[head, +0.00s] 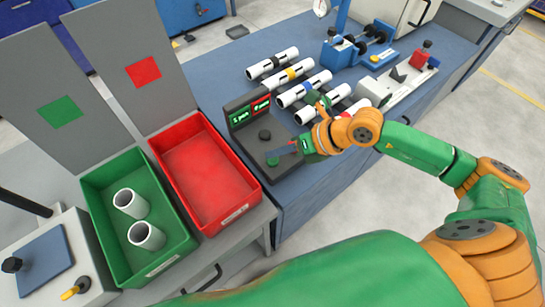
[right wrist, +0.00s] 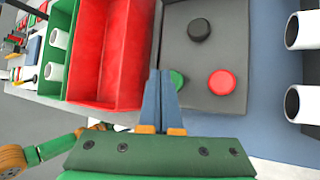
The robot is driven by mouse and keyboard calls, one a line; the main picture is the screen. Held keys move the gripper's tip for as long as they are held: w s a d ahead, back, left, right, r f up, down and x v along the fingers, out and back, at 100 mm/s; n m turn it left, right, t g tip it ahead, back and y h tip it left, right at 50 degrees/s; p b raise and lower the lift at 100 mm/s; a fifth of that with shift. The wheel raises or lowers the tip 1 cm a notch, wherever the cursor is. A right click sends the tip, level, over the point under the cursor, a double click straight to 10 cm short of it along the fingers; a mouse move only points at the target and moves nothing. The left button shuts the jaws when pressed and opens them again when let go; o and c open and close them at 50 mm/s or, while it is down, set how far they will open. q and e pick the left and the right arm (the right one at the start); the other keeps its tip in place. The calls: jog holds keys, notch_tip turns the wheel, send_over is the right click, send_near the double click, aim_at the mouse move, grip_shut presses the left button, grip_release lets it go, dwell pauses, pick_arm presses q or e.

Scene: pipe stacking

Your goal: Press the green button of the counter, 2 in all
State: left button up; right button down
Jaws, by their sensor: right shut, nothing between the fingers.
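The counter (head: 243,150) is a dark grey box with a green and a red display; their digits are too small to read surely. On its top are a black knob (right wrist: 199,30), a green button (right wrist: 177,80) and a red button (right wrist: 221,82). My right gripper (head: 281,152) is shut and empty, its fingers above the counter's top beside the green button (head: 272,161). In the right wrist view the fingertips (right wrist: 160,72) cover the left part of the green button. I cannot tell whether they touch it. My left gripper does not show in the head view.
A red bin (head: 207,175) stands empty left of the counter. A green bin (head: 112,233) beyond it holds two white pipes (head: 147,236). Several banded pipes (head: 305,88) lie behind the counter, near a blue vise-like device (head: 345,50) and a white fixture (head: 400,85).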

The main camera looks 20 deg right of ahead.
aim_at(277, 162)
dwell(0.9)
jog(key=shift+f+b, duration=0.4)
jog(key=shift+f+b, duration=0.45)
dwell(0.5)
jog(key=shift+r, duration=0.15)
jog(key=shift+r+p, duration=0.75)
notch_tip(277, 162, up, 5)
jog(key=p, duration=0.4)
jog(key=shift+r, duration=0.1)
dwell(0.5)
